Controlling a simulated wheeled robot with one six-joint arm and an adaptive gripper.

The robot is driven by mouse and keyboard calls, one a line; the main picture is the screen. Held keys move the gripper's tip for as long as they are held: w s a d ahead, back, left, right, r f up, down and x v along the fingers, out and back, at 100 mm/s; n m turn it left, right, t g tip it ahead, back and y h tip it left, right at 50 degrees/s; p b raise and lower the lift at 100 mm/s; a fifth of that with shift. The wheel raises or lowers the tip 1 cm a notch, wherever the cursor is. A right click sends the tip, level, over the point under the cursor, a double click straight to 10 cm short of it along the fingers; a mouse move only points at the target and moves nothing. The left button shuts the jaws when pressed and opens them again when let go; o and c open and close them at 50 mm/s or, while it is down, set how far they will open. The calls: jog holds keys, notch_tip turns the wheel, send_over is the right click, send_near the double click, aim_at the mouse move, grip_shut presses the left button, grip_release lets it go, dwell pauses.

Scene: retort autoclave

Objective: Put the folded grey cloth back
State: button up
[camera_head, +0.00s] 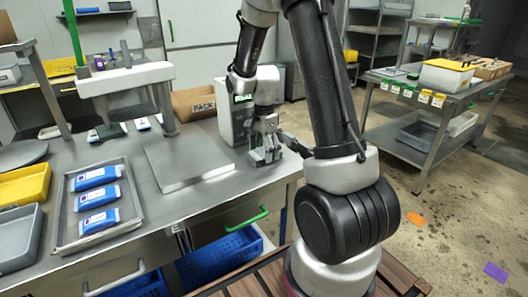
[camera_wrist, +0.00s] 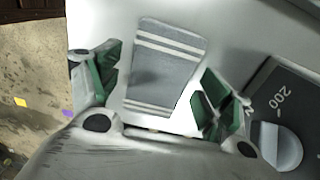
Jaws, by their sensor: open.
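The folded grey cloth (camera_wrist: 165,68) lies flat on a pale, smooth surface (camera_wrist: 100,20) in the wrist view, with white stripes near both ends. My gripper (camera_wrist: 156,85) is open, its two green-padded fingers apart on the left and right of the cloth. Nothing is held between them. In the head view my gripper (camera_head: 264,153) points down over the right end of the steel bench (camera_head: 240,190), just right of a white machine with a green display (camera_head: 233,112).
A dark panel with a round knob (camera_wrist: 278,146) marked 200 sits close to the right finger. The bench's edge drops to the floor on the left of the wrist view. A tray (camera_head: 70,235) with blue packs and a flat steel plate (camera_head: 185,160) stand left on the bench.

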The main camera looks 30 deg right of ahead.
aim_at(264, 152)
notch_tip(264, 152, up, 11)
jog(key=s+a+r+n+t, duration=0.2)
jog(key=s+a+r+n, duration=0.1)
jog(key=s+r+n, duration=0.6)
jog(key=s+a+r+n+t, duration=0.1)
jog(key=s+n+t, duration=0.1)
jog(key=s+n, duration=0.6)
jog(key=s, duration=0.6)
jog(key=shift+s+a+r+n, duration=0.3)
jog(key=shift+s+r, duration=0.1)
dwell(0.5)
